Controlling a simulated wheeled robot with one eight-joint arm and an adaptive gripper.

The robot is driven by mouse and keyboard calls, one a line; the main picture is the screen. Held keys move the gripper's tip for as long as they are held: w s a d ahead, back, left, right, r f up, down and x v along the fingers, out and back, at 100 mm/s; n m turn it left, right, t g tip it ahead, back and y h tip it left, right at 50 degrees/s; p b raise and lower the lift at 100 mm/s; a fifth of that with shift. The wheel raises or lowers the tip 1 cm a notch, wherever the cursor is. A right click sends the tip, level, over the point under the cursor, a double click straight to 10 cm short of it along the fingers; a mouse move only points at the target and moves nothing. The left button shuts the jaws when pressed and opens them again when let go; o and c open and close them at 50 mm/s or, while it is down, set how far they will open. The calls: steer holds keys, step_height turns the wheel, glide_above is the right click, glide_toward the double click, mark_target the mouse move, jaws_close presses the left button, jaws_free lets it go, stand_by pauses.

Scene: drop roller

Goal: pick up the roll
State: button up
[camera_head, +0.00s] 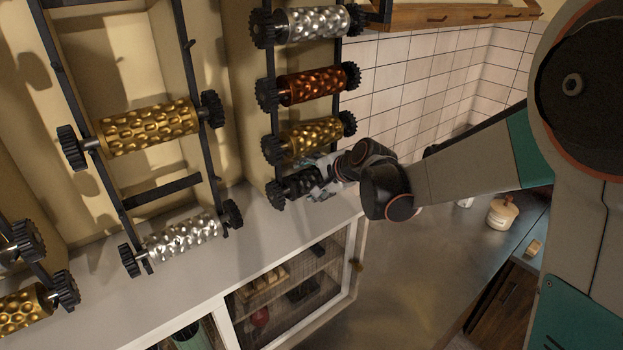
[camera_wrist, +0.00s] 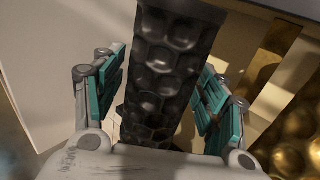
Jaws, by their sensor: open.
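A dark, dimpled roll (camera_head: 298,185) sits at the bottom of the right-hand rack, with a black toothed wheel at its left end. My gripper (camera_head: 322,180) is at its right part and hides that end. In the wrist view the dark roll (camera_wrist: 165,75) runs lengthwise between the teal-padded fingers of my gripper (camera_wrist: 160,95). The fingers are open, one on each side, with a gap at the left finger. On the right, the finger is close to the roll; I cannot tell whether it touches.
Above it on the same rack are a gold roll (camera_head: 312,136), a copper roll (camera_head: 310,87) and a silver roll (camera_head: 312,22). Another rack at left holds a gold roll (camera_head: 150,126) and a silver roll (camera_head: 183,238). A grey counter (camera_head: 255,245) lies below; a tiled wall (camera_head: 410,80) is behind.

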jaws_close()
steer(key=shift+r, duration=0.15)
